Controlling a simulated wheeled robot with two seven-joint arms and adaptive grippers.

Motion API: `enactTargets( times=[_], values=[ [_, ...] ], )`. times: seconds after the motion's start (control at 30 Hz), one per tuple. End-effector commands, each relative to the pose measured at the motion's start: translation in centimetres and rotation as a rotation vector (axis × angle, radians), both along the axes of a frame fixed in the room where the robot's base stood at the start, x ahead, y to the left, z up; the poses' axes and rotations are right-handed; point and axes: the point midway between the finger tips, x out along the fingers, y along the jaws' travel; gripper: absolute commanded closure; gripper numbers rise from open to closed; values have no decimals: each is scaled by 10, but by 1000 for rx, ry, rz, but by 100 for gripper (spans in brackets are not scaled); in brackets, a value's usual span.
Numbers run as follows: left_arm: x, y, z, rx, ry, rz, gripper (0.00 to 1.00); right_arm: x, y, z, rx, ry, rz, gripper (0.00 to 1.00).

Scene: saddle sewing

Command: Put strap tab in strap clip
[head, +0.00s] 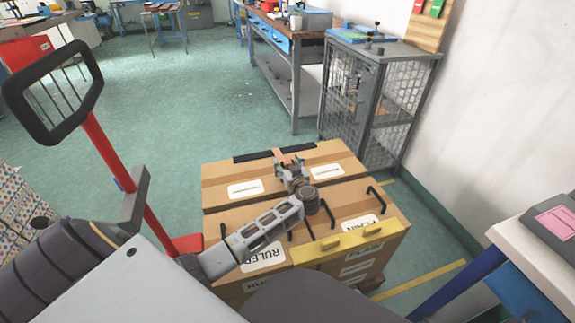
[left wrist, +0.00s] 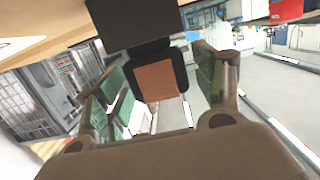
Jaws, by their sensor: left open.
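My left gripper (head: 286,166) is open over the far edge of the cardboard boxes. In the left wrist view its two fingers stand apart on either side of a brown square piece (left wrist: 157,81) in a black surround (left wrist: 179,67). A wider black strip (left wrist: 130,22) lies just beyond it. The brown piece also shows small at the gripper's tip in the head view (head: 289,157). I cannot tell which of these parts is the strap tab and which is the clip, or whether a finger touches them. My right gripper is not in view.
The cardboard boxes (head: 220,202) carry black handles, white labels and a yellow bar (head: 340,244). A wire-mesh cabinet (head: 372,100) and a workbench (head: 290,50) stand behind. A red trolley post (head: 120,170) is at left. Green floor (head: 190,100) is clear beyond.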

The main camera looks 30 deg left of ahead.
Motion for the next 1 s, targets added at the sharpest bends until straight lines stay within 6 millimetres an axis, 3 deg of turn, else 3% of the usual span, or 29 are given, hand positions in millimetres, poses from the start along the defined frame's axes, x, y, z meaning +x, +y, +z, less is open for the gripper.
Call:
enactTargets(
  times=[0.27,0.7,1.0],
  values=[
    [-6,-7,4,0,1,-2,31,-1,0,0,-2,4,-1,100],
    [-32,-38,12,-2,0,-1,31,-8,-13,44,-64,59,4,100],
    [-53,-62,16,-2,1,0,31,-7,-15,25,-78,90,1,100]
  ],
)
